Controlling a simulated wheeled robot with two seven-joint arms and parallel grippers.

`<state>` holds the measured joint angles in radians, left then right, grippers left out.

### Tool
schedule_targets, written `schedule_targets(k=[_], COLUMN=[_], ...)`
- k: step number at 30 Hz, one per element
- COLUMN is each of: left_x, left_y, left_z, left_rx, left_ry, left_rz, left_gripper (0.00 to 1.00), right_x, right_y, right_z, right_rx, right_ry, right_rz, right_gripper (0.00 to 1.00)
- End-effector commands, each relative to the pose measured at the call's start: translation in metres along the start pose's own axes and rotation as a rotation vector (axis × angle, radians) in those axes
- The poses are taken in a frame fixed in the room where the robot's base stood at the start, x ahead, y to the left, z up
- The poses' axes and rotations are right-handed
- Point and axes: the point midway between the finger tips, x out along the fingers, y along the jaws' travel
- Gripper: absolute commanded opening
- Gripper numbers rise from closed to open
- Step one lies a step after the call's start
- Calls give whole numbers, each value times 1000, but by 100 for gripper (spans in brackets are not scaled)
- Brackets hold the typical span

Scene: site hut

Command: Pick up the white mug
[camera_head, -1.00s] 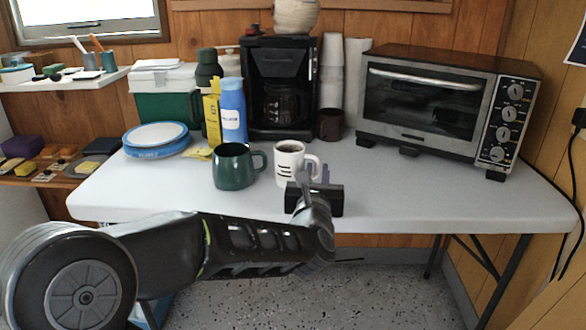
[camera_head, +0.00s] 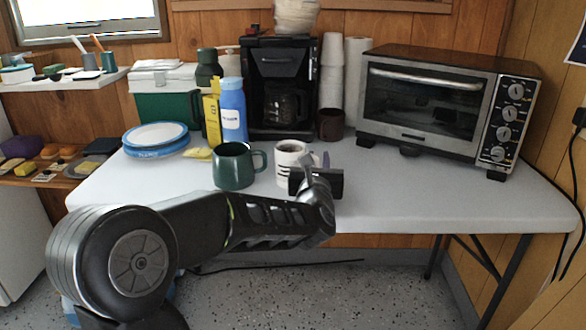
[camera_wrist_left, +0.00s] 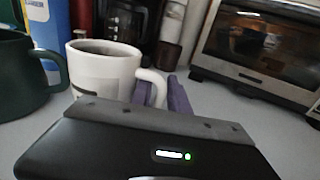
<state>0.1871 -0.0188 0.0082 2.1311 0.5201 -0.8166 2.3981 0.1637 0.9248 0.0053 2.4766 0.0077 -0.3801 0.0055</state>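The white mug (camera_head: 287,152) stands upright on the table with dark contents and dark marks on its side. It also shows in the left wrist view (camera_wrist_left: 100,75), its handle on the right. My left gripper (camera_head: 318,168) is at the mug's near right side, by the handle, covering part of it in the head view. In the wrist view its dark body fills the bottom. A purple piece shows just beyond it, beside the handle; I cannot tell whether it is a finger. The finger gap is hidden, and no grip on the mug is visible. My right gripper is out of view.
A dark green mug (camera_head: 233,166) stands close left of the white mug. Behind are a blue bottle (camera_head: 232,110), a coffee maker (camera_head: 283,88) and a brown cup (camera_head: 331,125). A toaster oven (camera_head: 430,105) stands right. The white table (camera_head: 440,195) is clear at front right.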

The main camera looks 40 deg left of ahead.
Motion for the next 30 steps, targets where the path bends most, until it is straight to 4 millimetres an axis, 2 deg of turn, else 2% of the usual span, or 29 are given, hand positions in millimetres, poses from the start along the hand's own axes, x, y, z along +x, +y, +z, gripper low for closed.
schedule_targets(k=[13,21,30], left_x=[0,0,0], left_y=[0,0,0], left_z=[0,0,0], left_rx=[0,0,0], left_ry=[0,0,0], left_rz=[0,0,0], left_gripper=[21,0,0], right_x=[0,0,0], right_y=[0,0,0], right_z=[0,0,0], right_rx=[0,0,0], right_ry=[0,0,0], right_rz=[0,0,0], right_gripper=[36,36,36])
